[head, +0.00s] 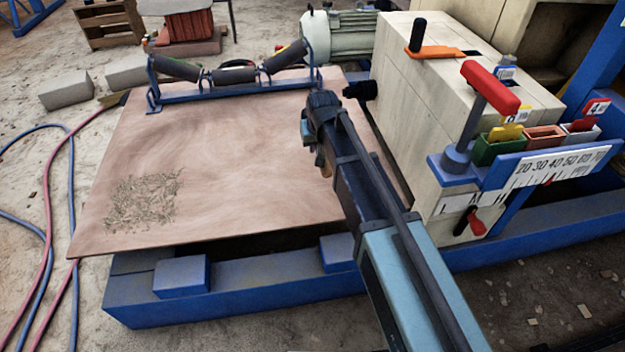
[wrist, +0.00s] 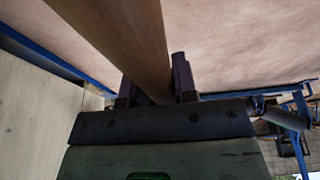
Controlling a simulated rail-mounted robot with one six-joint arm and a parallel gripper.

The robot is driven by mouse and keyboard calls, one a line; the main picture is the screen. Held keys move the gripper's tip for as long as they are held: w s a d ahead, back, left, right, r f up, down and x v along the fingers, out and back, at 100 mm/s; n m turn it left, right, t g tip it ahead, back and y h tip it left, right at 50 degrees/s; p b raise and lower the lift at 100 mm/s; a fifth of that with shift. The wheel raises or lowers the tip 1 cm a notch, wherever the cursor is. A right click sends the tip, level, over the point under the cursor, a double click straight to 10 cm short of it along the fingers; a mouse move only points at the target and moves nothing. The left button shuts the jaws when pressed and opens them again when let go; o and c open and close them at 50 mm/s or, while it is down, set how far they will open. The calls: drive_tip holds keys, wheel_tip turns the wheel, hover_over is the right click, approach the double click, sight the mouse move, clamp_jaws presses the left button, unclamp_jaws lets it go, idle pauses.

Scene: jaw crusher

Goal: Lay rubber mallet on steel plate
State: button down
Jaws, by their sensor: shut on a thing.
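My gripper (wrist: 155,88) is shut on a brown wooden handle, which I take to be the rubber mallet's (wrist: 135,40). The handle runs up and left out of the wrist view. The mallet's head is not clearly visible. In the head view my arm hides most of the gripper, and a small bit of brown wood shows beside the wrist. The steel plate (head: 235,130) is a wide brownish sheet, and my wrist is over its right part. Its surface also fills much of the wrist view (wrist: 240,45). I cannot tell the gap between mallet and plate.
A pile of shavings (head: 143,198) lies on the plate's left part. A blue roller frame (head: 235,90) stands along the back edge. The pale crusher housing (head: 420,130), with a red-handled lever (head: 490,88) and small bins, rises at the right. The plate's middle is clear.

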wheel_tip(320, 180, down, 8)
drive_tip(key=b, duration=0.6)
drive_tip(key=shift+f, duration=0.2)
drive_tip(key=shift+r, duration=0.3)
drive_tip(key=shift+f, duration=0.25)
drive_tip(key=c, duration=0.9)
unclamp_jaws()
drive_tip(key=shift+r, duration=0.1)
drive_tip(key=p+v, duration=1.2)
drive_tip(key=shift+w+r, duration=0.1)
drive_tip(key=shift+r, duration=0.25)
drive_tip(key=shift+f, duration=0.15)
